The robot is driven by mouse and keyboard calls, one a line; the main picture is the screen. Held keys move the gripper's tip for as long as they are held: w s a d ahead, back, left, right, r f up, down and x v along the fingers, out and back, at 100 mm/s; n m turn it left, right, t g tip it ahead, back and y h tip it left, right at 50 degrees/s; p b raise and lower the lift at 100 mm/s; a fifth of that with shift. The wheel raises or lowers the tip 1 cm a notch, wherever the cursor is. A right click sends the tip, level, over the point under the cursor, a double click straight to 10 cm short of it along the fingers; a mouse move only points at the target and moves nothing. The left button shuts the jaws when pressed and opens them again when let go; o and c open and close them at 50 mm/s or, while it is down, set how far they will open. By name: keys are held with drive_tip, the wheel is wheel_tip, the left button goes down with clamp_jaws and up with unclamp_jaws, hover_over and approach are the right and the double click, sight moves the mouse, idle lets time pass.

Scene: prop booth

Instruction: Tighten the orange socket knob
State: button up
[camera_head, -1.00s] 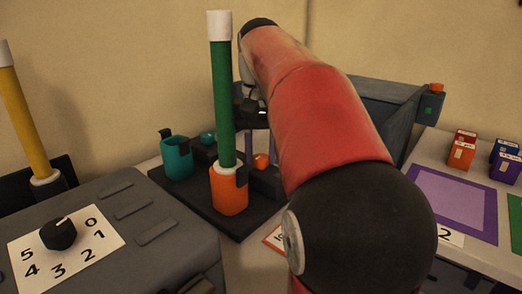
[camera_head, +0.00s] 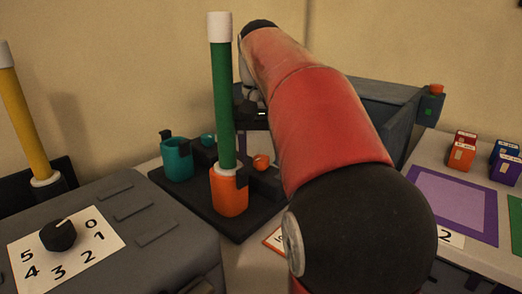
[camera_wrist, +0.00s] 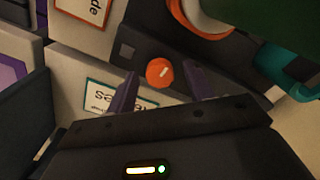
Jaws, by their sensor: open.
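The orange socket knob (camera_head: 261,161) is a small round knob on the dark base beside the orange socket (camera_head: 229,191). A green tube with white ends (camera_head: 222,100) stands upright in that socket. In the wrist view the knob (camera_wrist: 159,72) shows a pale mark on its face and lies just beyond and between my fingertips. My gripper (camera_wrist: 158,85) is open, with a purple finger on either side and nothing between them that I can see held. I cannot tell whether a finger touches the knob. In the head view my arm hides most of the gripper.
A teal socket (camera_head: 177,159) with a teal knob (camera_head: 208,139) stands on the same base, left of the green tube. A grey box with a numbered dial (camera_head: 58,235) is at front left. A grey bin (camera_head: 375,103) stands behind my arm.

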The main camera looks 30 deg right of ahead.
sight(261, 157)
drive_tip(key=shift+r, duration=3.9)
drive_tip(key=shift+w+f, duration=0.1)
